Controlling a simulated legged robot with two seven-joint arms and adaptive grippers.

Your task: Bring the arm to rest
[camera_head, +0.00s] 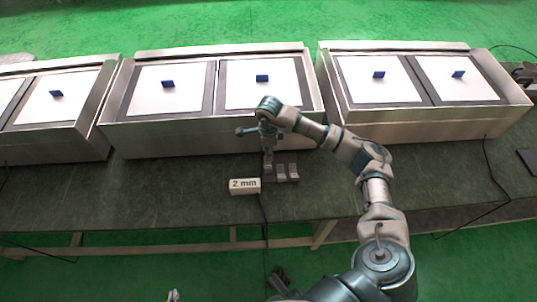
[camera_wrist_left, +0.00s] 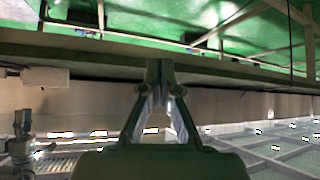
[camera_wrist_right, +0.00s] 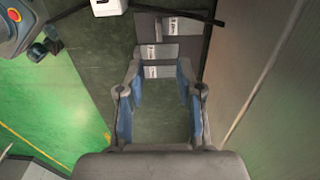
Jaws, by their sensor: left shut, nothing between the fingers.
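My right arm reaches in from the lower right in the head view. Its gripper (camera_head: 268,168) hangs over the bench beside a small grey stepped block set (camera_head: 287,172). In the right wrist view that gripper (camera_wrist_right: 161,75) is open, and nothing is gripped between its fingers. Labelled grey blocks (camera_wrist_right: 157,53) lie below and just beyond its fingertips. In the left wrist view my left gripper (camera_wrist_left: 160,72) is shut and empty, with the bench edge behind it. In the head view only a small tip (camera_head: 173,296) shows at the bottom edge, left of the right arm.
A white box marked "2 mm" (camera_head: 244,186) sits on the dark green bench (camera_head: 130,195), left of the blocks. Metal heater cases (camera_head: 210,125) with white plates and blue pieces line the back. Black cables hang over the front. The bench's left front is clear.

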